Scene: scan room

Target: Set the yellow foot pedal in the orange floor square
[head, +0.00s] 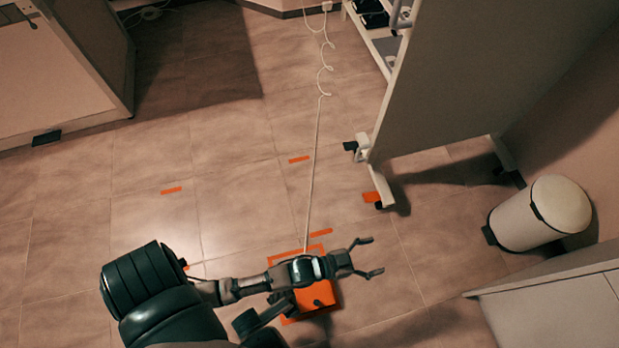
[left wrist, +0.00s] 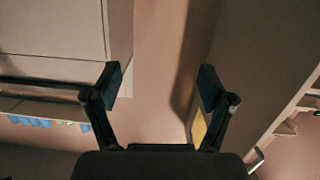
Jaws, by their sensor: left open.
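The orange floor square (head: 275,259) is a taped outline low in the middle of the head view, partly hidden by my left arm. Inside it lies an orange-looking block (head: 318,292) with a dark spot, probably the foot pedal; its colour looks more orange than yellow. A white cord (head: 314,170) runs down to the square and goes out of sight behind my arm. My left gripper (head: 371,257) is open and empty, reaching past the square's right side, apart from the block. Its spread fingers also show in the left wrist view (left wrist: 160,85). My right gripper is not in view.
A grey panel on feet (head: 470,85) stands at the upper right, a white bin (head: 540,213) right of it. A white counter (head: 555,305) fills the lower right corner. Orange tape strips (head: 171,190) mark the floor.

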